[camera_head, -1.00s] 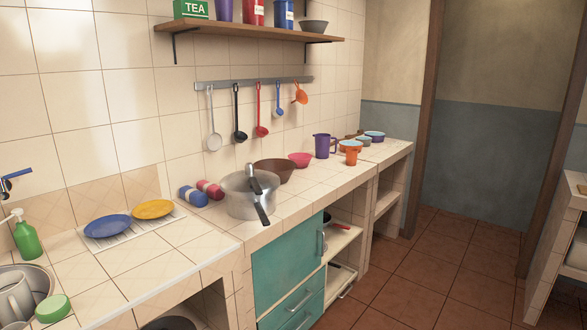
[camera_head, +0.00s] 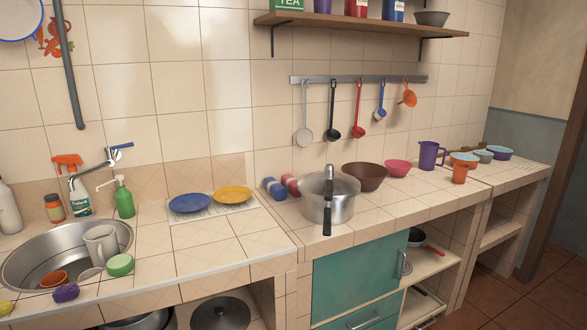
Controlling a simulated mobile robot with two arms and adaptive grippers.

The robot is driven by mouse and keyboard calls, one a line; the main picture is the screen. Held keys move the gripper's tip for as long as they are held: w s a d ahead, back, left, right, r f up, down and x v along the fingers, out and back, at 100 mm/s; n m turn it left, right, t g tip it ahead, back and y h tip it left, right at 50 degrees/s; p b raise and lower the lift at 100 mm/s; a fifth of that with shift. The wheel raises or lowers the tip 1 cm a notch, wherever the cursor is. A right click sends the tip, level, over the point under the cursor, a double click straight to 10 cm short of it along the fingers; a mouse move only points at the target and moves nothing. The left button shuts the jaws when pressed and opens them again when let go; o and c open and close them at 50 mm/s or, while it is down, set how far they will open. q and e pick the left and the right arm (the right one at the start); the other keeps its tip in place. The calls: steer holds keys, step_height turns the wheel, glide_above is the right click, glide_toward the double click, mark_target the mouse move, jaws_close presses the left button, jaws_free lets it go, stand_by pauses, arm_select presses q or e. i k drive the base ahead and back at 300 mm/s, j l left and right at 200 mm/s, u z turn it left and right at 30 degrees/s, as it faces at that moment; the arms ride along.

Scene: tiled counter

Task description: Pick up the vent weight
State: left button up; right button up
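A silver pressure cooker (camera_head: 345,207) with a long black handle (camera_head: 327,215) stands on the tiled counter, right of the plates. I cannot make out a separate vent weight on it or elsewhere; it is too small to tell or hidden. Neither of my grippers shows in the head view.
Left of the cooker are a blue plate (camera_head: 190,203), a yellow plate (camera_head: 232,194) and a sink (camera_head: 28,262) holding a mug (camera_head: 101,244). The counter (camera_head: 270,235) in front-left is clear.

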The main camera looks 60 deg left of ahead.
mark_target(329, 168)
steer(key=i+u, duration=0.15)
steer(key=u, duration=0.3)
steer(key=i+u, duration=0.15)
steer(key=u, duration=0.25)
steer(key=i+u, duration=0.1)
steer(key=u, duration=0.35)
steer(key=i+l+u, duration=0.15)
steer(key=u, duration=0.3)
steer(key=i+l+u, duration=0.1)
steer(key=u, duration=0.3)
steer(key=k+l, duration=0.05)
steer(key=l, duration=0.05)
